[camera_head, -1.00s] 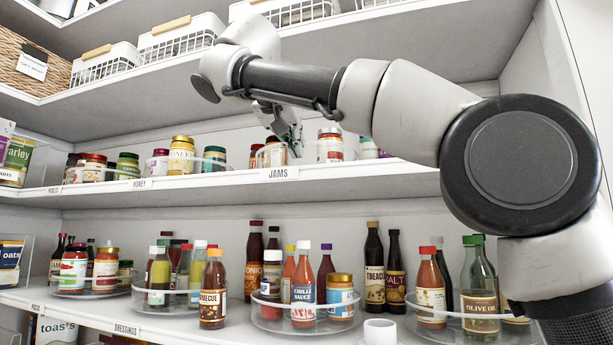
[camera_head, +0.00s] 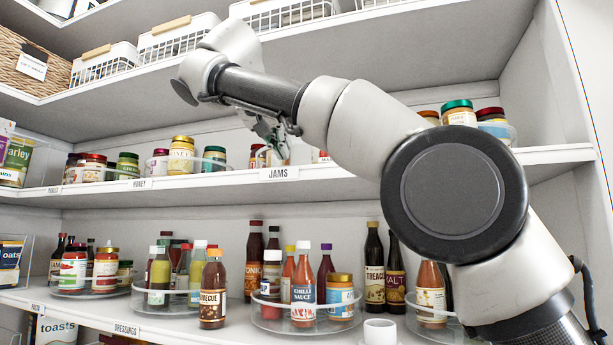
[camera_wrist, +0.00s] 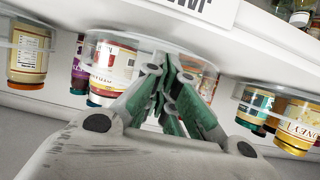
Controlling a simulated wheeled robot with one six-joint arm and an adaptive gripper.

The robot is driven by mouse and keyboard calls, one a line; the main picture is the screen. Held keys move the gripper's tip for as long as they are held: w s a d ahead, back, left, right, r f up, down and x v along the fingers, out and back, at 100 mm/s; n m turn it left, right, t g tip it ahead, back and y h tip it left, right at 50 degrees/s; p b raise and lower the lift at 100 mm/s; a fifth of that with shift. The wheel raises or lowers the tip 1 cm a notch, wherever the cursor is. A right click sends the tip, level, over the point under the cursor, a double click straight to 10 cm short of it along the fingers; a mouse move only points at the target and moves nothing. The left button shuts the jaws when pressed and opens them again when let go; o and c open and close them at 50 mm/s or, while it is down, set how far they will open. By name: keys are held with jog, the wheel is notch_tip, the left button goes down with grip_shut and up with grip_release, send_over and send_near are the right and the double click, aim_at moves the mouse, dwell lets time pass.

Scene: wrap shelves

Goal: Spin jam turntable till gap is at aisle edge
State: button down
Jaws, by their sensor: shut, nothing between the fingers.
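The jam turntable stands on the middle shelf above the JAMS label (camera_head: 280,174), mostly hidden behind my gripper (camera_head: 268,135) in the head view. One of its jars (camera_head: 256,156) shows just left of the fingers. In the wrist view, tilted upside down, the turntable's clear rim (camera_wrist: 135,42) curves behind my gripper (camera_wrist: 172,68), with a white-labelled jar (camera_wrist: 113,62) left of the fingers. The fingers are shut and empty, at the turntable's front. Whether they touch the rim or a jar, I cannot tell. The turntable's gap cannot be made out.
Honey jars (camera_head: 181,156) stand left on the same shelf; one (camera_wrist: 297,125) shows at the wrist view's right. More jars (camera_head: 459,113) stand at the right. Bottles (camera_head: 303,285) fill the shelf below. White baskets (camera_head: 180,42) sit above, close to my arm.

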jog(key=shift+w+a, duration=0.1)
jog(key=shift+a, duration=0.2)
jog(key=shift+w+a, duration=0.6)
jog(key=shift+a, duration=0.25)
